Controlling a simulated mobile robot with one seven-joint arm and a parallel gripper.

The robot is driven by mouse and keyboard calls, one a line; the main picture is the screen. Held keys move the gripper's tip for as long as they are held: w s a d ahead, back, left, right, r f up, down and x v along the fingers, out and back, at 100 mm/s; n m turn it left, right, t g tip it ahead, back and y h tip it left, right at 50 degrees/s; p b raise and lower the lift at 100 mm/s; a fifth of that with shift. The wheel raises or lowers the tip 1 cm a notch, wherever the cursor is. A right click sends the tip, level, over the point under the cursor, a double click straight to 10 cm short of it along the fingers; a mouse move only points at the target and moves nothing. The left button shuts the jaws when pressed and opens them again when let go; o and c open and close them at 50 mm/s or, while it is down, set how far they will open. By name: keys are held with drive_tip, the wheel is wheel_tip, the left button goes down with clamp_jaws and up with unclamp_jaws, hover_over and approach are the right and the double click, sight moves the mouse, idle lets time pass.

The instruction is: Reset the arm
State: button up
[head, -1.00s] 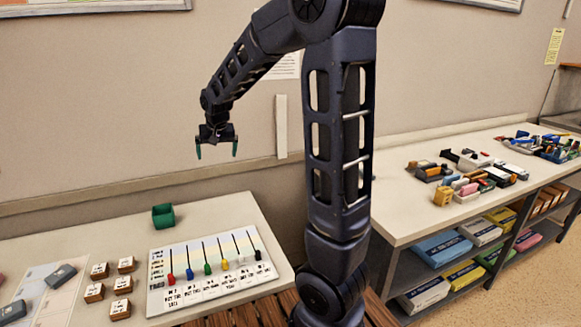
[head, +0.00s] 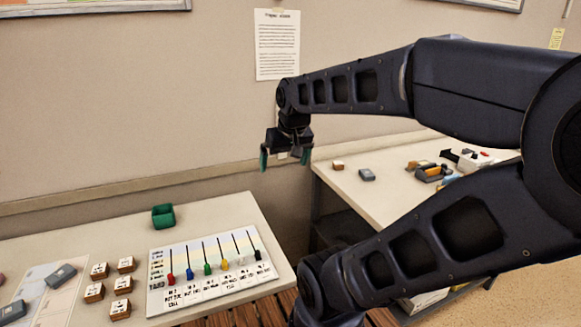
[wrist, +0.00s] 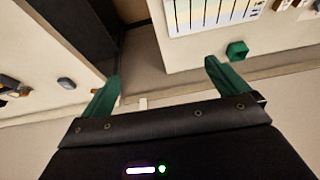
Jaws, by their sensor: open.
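My gripper (head: 286,160) is open and empty, with its green fingertips pointing down. In the head view it hangs in the air near the wall, above the gap between the left table (head: 222,215) and the right table (head: 372,190). In the wrist view my gripper (wrist: 165,80) has its two green fingers spread apart with nothing between them. My arm reaches in from the right of the head view and hides much of the right table.
The left table holds a green container (head: 163,216), a white board with coloured sliders (head: 210,272), several small labelled blocks (head: 99,271) and grey items (head: 61,276). Small items (head: 430,172) lie on the right table. A paper sheet (head: 277,45) hangs on the wall.

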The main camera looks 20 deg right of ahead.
drive_tip(key=s, duration=0.2)
drive_tip(key=shift+s+d+f, duration=0.3)
drive_tip(key=shift+s+f, duration=0.05)
drive_tip(key=shift+s, duration=0.05)
